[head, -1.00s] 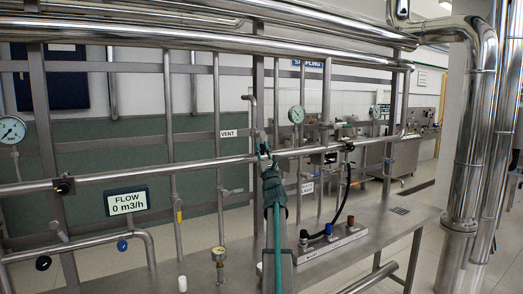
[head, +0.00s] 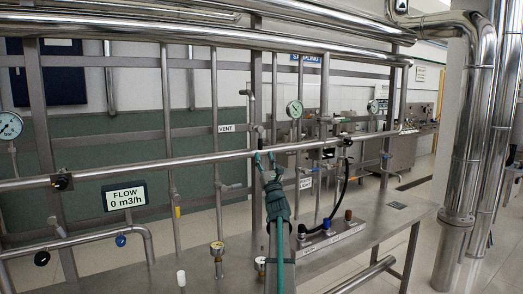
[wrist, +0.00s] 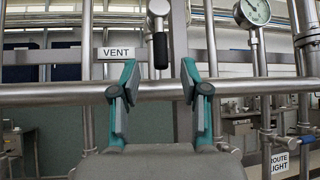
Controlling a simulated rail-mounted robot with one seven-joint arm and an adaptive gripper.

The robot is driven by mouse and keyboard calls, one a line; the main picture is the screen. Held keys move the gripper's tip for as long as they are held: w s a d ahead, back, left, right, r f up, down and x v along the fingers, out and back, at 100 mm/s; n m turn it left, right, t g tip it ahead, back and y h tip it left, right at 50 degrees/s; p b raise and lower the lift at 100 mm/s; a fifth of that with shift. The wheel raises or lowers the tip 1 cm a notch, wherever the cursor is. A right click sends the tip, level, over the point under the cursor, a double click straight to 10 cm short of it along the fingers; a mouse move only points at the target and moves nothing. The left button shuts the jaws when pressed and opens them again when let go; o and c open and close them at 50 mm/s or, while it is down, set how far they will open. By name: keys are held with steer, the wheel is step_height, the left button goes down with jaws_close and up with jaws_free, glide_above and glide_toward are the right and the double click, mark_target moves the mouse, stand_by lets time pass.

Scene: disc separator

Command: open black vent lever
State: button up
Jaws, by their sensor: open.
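The black vent lever (wrist: 160,50) hangs straight down from a metal valve in the wrist view, just right of the VENT label (wrist: 114,53). My gripper (wrist: 159,75) is open, with one teal finger on each side below the lever. The lever's tip shows above the gap, and nothing is between the fingers but the view of the horizontal pipe behind. In the head view my gripper (head: 265,158) is at the horizontal pipe, below the small, dark lever (head: 260,131). Depth between fingers and lever is hard to tell.
A thick horizontal pipe (wrist: 60,94) crosses behind the fingers. A vertical post stands behind the lever. A pressure gauge (wrist: 255,12) and a ROUTE LIGHT label (wrist: 280,162) are to the right. A steel bench (head: 340,262) with colored knobs lies below.

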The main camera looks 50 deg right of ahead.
steer(key=v, duration=0.4)
steer(key=shift+s+a+f, duration=0.2)
steer(key=shift+s+f, duration=0.05)
